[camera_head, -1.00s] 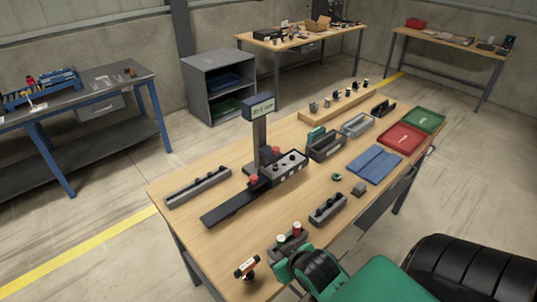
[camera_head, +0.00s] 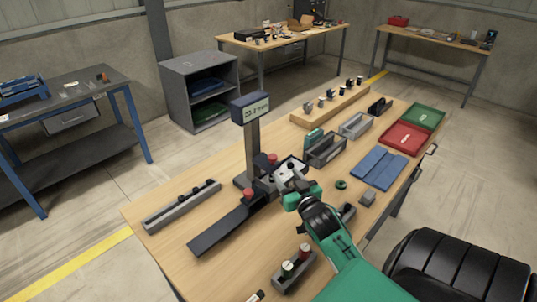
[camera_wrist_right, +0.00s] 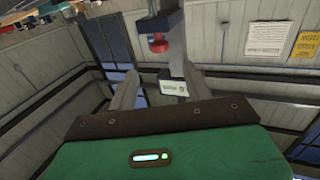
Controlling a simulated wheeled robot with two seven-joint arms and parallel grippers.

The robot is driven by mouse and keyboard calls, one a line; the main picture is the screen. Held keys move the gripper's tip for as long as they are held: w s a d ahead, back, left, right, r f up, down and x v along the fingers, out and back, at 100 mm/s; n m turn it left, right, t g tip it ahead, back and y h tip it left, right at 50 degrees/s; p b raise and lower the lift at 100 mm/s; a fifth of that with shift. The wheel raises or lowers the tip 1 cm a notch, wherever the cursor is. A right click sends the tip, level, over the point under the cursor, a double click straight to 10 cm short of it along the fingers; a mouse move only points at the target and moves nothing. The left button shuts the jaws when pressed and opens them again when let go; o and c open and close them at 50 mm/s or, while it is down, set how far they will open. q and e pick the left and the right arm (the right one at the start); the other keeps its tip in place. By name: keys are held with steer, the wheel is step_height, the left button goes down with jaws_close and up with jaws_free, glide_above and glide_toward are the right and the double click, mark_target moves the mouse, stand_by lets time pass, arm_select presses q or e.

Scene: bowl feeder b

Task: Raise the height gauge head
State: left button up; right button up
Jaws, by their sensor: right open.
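The height gauge stands on the wooden bench, with a grey column (camera_head: 252,150) and a dark display box (camera_head: 250,108) on top. Two red knobs are low by the column, one in front (camera_head: 248,194) and one behind it (camera_head: 272,159). My right gripper (camera_head: 274,180) is just right of the column's foot, open, and hides part of the gauge's lower area. In the right wrist view its fingers (camera_wrist_right: 159,74) are apart with nothing held. A red knob (camera_wrist_right: 158,46) and the lit display (camera_wrist_right: 173,88) show ahead. My left gripper is out of view.
A dark flat bar (camera_head: 215,234) lies in front of the gauge, and a grey rack (camera_head: 180,206) to its left. A small holder with capped pieces (camera_head: 294,270) is near the front edge. Grey bins (camera_head: 326,152), a blue cloth (camera_head: 379,170) and a red tray (camera_head: 404,139) fill the right.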

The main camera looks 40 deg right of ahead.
mark_target(275, 160)
steer(key=p+x, duration=0.3)
steer(key=x, duration=0.9)
steer(key=shift+p, duration=0.3)
steer(key=shift+w+d+f, duration=0.1)
steer(key=shift+w, duration=0.35)
